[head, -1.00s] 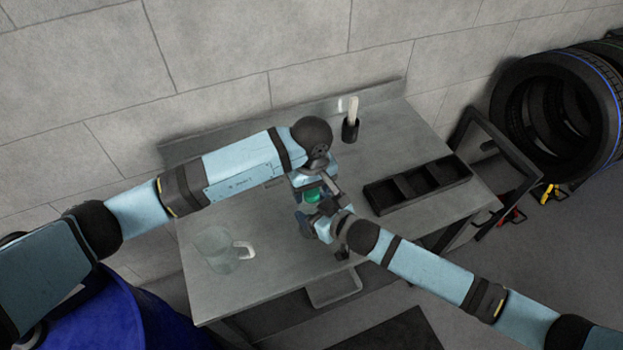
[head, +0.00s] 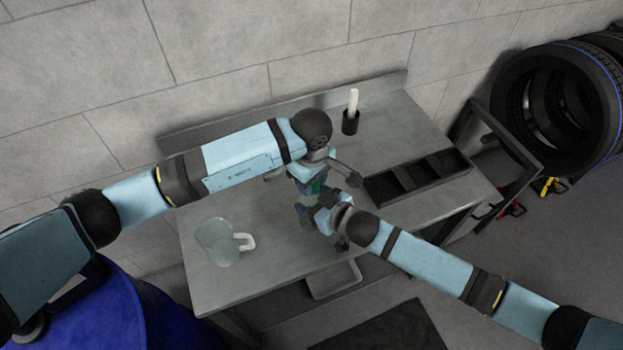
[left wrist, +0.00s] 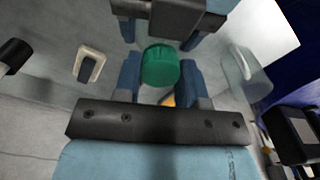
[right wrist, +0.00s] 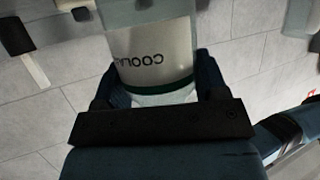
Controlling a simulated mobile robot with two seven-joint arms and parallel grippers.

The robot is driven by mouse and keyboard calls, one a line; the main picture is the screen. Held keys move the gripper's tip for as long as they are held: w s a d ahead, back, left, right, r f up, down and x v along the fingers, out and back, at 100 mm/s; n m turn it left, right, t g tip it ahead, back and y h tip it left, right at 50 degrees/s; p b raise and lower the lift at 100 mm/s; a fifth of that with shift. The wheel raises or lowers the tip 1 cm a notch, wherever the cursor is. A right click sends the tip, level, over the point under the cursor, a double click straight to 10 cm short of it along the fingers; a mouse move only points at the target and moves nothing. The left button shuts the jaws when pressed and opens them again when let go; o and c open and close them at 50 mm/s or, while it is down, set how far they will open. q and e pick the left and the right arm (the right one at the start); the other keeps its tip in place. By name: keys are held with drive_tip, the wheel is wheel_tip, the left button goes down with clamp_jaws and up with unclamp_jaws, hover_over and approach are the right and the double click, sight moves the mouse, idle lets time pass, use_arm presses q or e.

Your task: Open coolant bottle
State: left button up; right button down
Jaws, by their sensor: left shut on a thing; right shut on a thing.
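The coolant bottle (right wrist: 155,45) is pale with a dark-lettered label and a green band. It stands over the bench, mostly hidden by my grippers in the head view. Its green cap (left wrist: 160,66) sits between my left fingers in the left wrist view. A bit of green (head: 316,186) shows between the grippers in the head view. My left gripper (head: 306,184) is shut on the cap from the far side. My right gripper (head: 318,212) is shut on the bottle's body, with its fingers on both sides of the label in the right wrist view (right wrist: 155,88).
A clear jug (head: 213,243) with a white handle stands at the bench's left. A black compartment tray (head: 417,178) lies right of the grippers. A blue barrel (head: 125,320) is at lower left. The bench front is clear.

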use_arm(q)
drive_tip(key=shift+n, duration=1.2)
drive_tip(key=o, duration=1)
drive_tip(key=shift+r, duration=0.15)
wheel_tip(320, 180, up, 4)
drive_tip(key=shift+r, duration=0.1)
drive_tip(key=shift+c, duration=0.2)
drive_tip(key=r+m, duration=0.1)
drive_tip(key=m, duration=0.2)
drive_tip(key=shift+r, duration=0.4)
drive_tip(key=m, duration=0.1)
drive_tip(key=r+m, duration=0.1)
drive_tip(key=m, duration=0.1)
drive_tip(key=shift+r, duration=0.25)
drive_tip(key=shift+f+m, duration=0.1)
drive_tip(key=shift+m, duration=0.3)
wheel_tip(320, 180, down, 8)
drive_tip(key=shift+r, duration=0.2)
